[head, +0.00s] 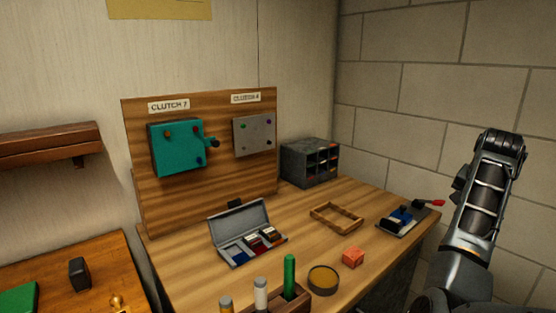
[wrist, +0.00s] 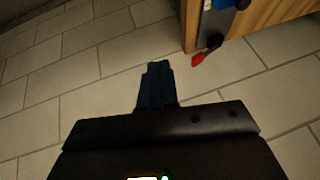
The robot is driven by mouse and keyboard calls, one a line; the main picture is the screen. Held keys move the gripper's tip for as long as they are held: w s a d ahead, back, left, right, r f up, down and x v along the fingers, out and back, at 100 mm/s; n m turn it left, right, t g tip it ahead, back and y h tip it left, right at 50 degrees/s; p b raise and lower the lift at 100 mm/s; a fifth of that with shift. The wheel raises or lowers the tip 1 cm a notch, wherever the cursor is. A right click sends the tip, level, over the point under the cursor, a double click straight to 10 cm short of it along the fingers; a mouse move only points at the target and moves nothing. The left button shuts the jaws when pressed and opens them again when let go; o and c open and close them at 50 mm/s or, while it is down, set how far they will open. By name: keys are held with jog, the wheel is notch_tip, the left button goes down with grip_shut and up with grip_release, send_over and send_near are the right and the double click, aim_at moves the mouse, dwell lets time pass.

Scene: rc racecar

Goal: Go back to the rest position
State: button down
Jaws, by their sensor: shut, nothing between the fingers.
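My gripper (wrist: 158,66) shows in the wrist view as dark fingers held together, with nothing between them. It is over the pale tiled floor (wrist: 70,75), beside the wooden workbench (wrist: 262,16), and touches nothing that I can see. In the head view my bent arm stands at the right edge, just right of the bench's right end. The gripper itself is out of sight there.
On the workbench (head: 190,285) are an open grey case (head: 240,219), a wooden frame (head: 336,217), an orange-red block (head: 352,256), a round dish (head: 323,279) and a red-handled device (head: 404,219). Behind stand a clutch board (head: 215,165) and a drawer unit (head: 309,162).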

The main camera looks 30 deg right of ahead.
jog(key=a+f+n+h, duration=0.3)
jog(key=a+f, duration=0.2)
jog(key=f, duration=0.3)
jog(key=s+a+f+n+t, duration=0.2)
jog(key=a+f+n, duration=0.1)
jog(key=a, duration=0.4)
jog(key=s+a+f+n+t, duration=0.2)
jog(key=a+f+n, duration=0.1)
jog(key=a, duration=0.5)
jog(key=s+a+f+n+t, duration=0.1)
jog(key=a+f+n+t, duration=0.25)
jog(key=a, duration=0.35)
jog(key=s+a+r+n+t+y, duration=0.15)
jog(key=s+a, duration=0.25)
jog(key=a, duration=0.4)
jog(key=s+a+n+t+y, duration=0.1)
jog(key=s+a+n+y, duration=0.15)
jog(key=s+a, duration=0.4)
jog(key=s+a+r+n+t+y, duration=0.1)
jog(key=s+a+r+y, duration=0.3)
jog(key=s+a+r, duration=0.5)
jog(key=a+t, duration=0.1)
jog(key=a, duration=0.2)
jog(key=shift+r, duration=0.25)
